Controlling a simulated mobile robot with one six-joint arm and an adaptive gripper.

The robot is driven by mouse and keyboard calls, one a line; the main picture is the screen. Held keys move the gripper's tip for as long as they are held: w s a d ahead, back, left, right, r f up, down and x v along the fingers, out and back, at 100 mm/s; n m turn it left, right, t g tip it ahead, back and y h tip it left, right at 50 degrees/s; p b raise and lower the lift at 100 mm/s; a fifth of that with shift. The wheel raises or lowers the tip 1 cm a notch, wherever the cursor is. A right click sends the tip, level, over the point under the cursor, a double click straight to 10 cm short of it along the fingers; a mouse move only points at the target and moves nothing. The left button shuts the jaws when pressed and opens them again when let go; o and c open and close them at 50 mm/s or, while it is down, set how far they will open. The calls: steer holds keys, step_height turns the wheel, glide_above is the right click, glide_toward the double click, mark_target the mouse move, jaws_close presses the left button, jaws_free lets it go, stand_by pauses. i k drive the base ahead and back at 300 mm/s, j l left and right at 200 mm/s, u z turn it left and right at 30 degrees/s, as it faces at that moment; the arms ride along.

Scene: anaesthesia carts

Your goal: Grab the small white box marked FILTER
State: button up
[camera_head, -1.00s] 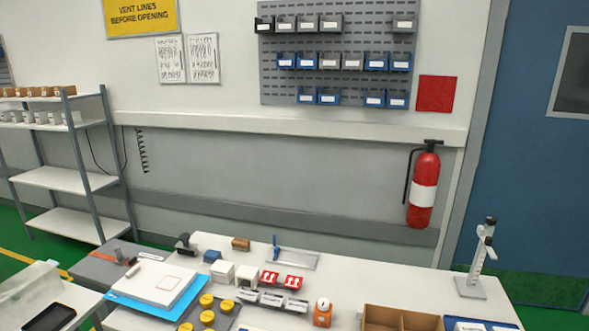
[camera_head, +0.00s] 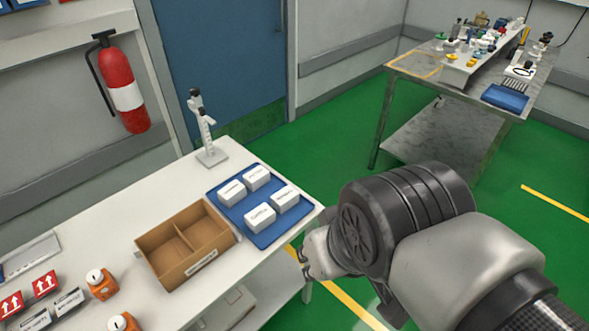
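Several small white boxes with dark print stand on a blue tray (camera_head: 234,212) at the right end of the white table. They are a back left box (camera_head: 232,193), a back right box (camera_head: 257,179), a front right box (camera_head: 286,199) and a front left box (camera_head: 260,218). The print is too small to tell which one reads FILTER. My gripper (camera_head: 306,264) shows partly, just right of and in front of the tray's near corner. It appears apart from the boxes, and the wrist hides much of it.
A divided brown box (camera_head: 184,244) stands left of the tray, with orange containers (camera_head: 102,284) farther left. A grey upright stand (camera_head: 205,130) is behind the tray. A cluttered metal table (camera_head: 468,80) stands at the back right. Green floor lies between the tables.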

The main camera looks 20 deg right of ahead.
mark_target(259, 177)
steer(key=i+l+u, duration=0.2)
steer(key=i+l, duration=0.8)
steer(key=l+u, duration=0.1)
steer(key=u, duration=1.55)
